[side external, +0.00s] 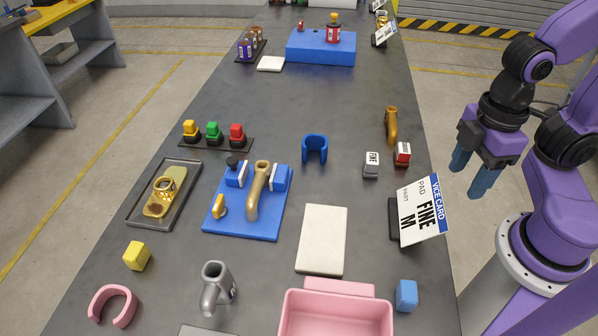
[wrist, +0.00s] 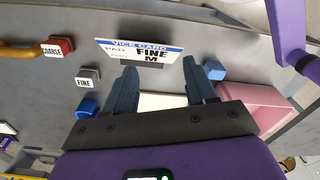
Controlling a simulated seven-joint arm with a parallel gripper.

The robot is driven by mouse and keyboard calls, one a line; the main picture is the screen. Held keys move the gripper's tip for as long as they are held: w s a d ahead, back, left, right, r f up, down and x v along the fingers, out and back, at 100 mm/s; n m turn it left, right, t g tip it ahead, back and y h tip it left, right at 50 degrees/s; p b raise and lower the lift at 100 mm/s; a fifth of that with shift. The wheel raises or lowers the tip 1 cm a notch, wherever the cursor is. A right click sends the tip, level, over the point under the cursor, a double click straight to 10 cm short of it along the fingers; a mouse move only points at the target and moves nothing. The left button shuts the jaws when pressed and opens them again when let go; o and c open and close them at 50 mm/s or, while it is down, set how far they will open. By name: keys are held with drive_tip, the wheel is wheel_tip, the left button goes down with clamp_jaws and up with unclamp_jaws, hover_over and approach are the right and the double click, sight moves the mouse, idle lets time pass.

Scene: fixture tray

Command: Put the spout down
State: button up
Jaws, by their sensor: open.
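A grey spout (side external: 216,286) stands on the table at the front. Another, brass-coloured spout (side external: 391,124) lies at the right, behind the small blocks. My gripper (side external: 470,172) is open and empty, above and beyond the table's right edge, apart from every spout. In the wrist view my gripper (wrist: 161,82) shows two blue fingers spread apart with nothing between them.
A vice card (side external: 423,212) reading FINE M stands at the right edge. FINE (side external: 371,164) and red-topped COARSE (side external: 402,154) blocks sit behind it.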

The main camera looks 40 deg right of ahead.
drive_tip(key=shift+w, duration=0.1)
drive_tip(key=n+t+h, duration=0.8)
drive_tip(key=n+t, duration=0.2)
drive_tip(key=t, duration=0.2)
approach(256, 195)
drive_tip(key=x, duration=0.6)
drive_tip(key=shift+w+r, duration=0.15)
drive_tip(key=shift+w, duration=0.05)
drive_tip(key=shift+f+x, duration=0.1)
drive_tip(key=shift+x, duration=1.25)
drive_tip(key=shift+f+x, duration=0.15)
drive_tip(key=shift+x, duration=1.2)
drive_tip(key=shift+s, duration=0.1)
clamp_jaws()
